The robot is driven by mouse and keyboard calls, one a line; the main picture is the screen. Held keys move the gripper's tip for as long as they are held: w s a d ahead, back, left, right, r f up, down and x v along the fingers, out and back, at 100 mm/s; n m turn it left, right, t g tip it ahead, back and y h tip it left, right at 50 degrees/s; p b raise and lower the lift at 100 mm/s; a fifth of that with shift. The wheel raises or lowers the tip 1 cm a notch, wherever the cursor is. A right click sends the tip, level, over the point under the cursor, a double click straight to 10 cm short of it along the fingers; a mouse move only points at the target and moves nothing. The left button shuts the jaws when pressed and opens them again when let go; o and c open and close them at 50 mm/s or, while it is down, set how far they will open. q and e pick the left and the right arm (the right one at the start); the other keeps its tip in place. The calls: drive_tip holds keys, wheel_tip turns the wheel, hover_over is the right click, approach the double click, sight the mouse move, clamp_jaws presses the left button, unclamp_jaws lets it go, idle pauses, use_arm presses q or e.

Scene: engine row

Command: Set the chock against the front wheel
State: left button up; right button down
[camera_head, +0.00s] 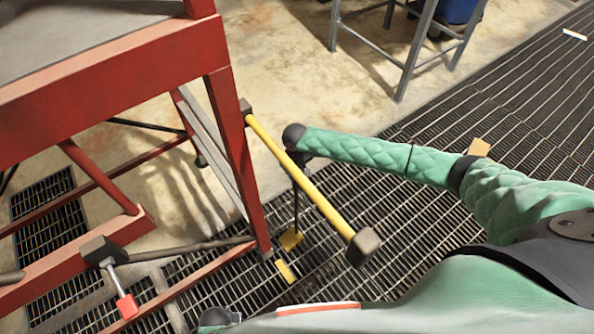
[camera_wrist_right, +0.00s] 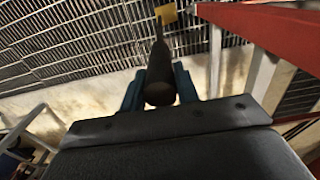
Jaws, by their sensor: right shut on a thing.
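A small yellow block (camera_head: 291,240), which looks like the chock, hangs at the lower end of a thin dark rod over the floor grating. My right gripper (camera_head: 299,158) is shut on the rod's upper end, with the yellow block below it. In the right wrist view the dark rod sits between the blue fingers of the gripper (camera_wrist_right: 160,82), and the yellow block (camera_wrist_right: 166,13) shows at its far end. I cannot make out the front wheel; the foot of the red stand's near leg (camera_head: 262,245) is left of the block. My left gripper is not in view.
A yellow bar (camera_head: 305,180) with dark ends slants beside the red leg, close to my right wrist. A yellow piece (camera_head: 285,271) lies near the leg's foot. A dark block (camera_head: 100,250) with a red-tipped lever sits at lower left. A grey stand (camera_head: 410,60) is behind.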

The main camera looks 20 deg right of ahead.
drive_tip(key=shift+s+a+r+p, duration=0.15)
drive_tip(key=shift+a+p, duration=0.1)
drive_tip(key=shift+a, duration=0.3)
drive_tip(key=shift+s+a+r+p, duration=0.1)
drive_tip(key=shift+a+p, duration=0.15)
drive_tip(key=shift+a, duration=0.25)
idle(0.9)
drive_tip(key=shift+f, duration=0.15)
idle(0.5)
drive_tip(key=c, duration=1)
unclamp_jaws()
drive_tip(key=shift+o, duration=0.2)
wheel_tip(320, 180, up, 8)
drive_tip(key=b, duration=0.2)
drive_tip(key=shift+f, duration=0.15)
drive_tip(key=shift+s, duration=0.1)
